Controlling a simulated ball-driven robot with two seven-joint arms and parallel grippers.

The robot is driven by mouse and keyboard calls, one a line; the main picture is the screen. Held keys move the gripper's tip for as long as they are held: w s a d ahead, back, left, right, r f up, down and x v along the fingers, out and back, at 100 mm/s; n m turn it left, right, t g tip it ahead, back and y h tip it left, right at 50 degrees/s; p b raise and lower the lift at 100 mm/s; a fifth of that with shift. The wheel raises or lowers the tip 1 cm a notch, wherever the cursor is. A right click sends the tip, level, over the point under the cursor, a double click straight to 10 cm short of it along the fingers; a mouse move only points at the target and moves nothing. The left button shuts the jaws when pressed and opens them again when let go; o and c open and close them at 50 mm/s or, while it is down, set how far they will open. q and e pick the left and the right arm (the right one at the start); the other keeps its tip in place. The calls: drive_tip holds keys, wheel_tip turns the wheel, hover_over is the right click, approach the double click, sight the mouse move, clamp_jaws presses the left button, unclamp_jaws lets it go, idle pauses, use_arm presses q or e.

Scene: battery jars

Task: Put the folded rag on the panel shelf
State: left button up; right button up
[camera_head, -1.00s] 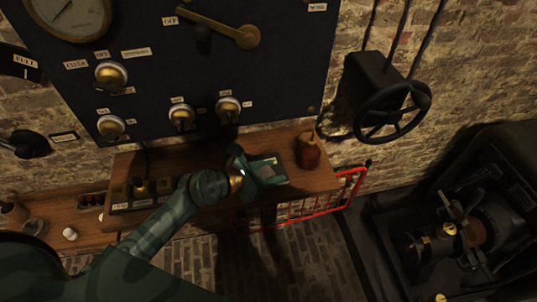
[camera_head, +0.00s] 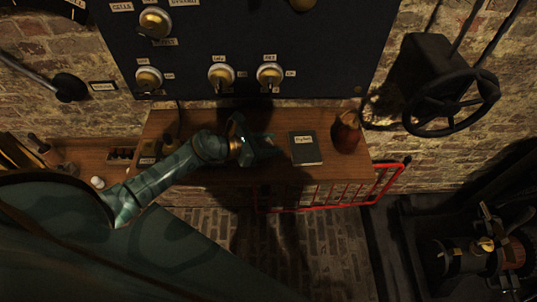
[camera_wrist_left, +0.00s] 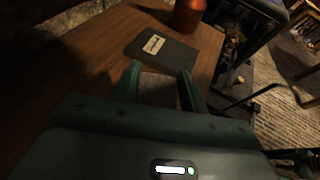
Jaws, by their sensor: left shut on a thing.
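My left gripper (camera_head: 262,148) is over the wooden panel shelf (camera_head: 310,174), just left of a dark labelled book. In the left wrist view its two fingers (camera_wrist_left: 160,88) are closed on a dull grey-brown thing (camera_wrist_left: 158,86), which looks like the folded rag. Its folds are too dark to make out, and I cannot tell whether it touches the shelf. In the head view the rag is not clearly visible at the gripper. The shelf also fills the left of the wrist view (camera_wrist_left: 75,80). My right gripper is not in view.
The dark book (camera_head: 306,149) and a red-brown jar (camera_head: 346,132) occupy the shelf's right part. The dark panel (camera_head: 240,40) with knobs rises behind. A red rail (camera_head: 385,180) is below right, and a handwheel (camera_head: 450,103) is on the right.

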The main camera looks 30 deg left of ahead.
use_arm(q)
drive_tip(key=f+b, duration=0.1)
drive_tip(key=f, duration=0.2)
drive_tip(key=shift+a+f+b, duration=0.35)
drive_tip(key=shift+a+b, duration=0.05)
drive_tip(key=shift+f, duration=0.1)
drive_tip(key=o, duration=1)
drive_tip(key=shift+s+r, duration=0.1)
drive_tip(key=shift+r, duration=0.1)
drive_tip(key=v, duration=1.1)
drive_tip(key=shift+s+a, duration=0.3)
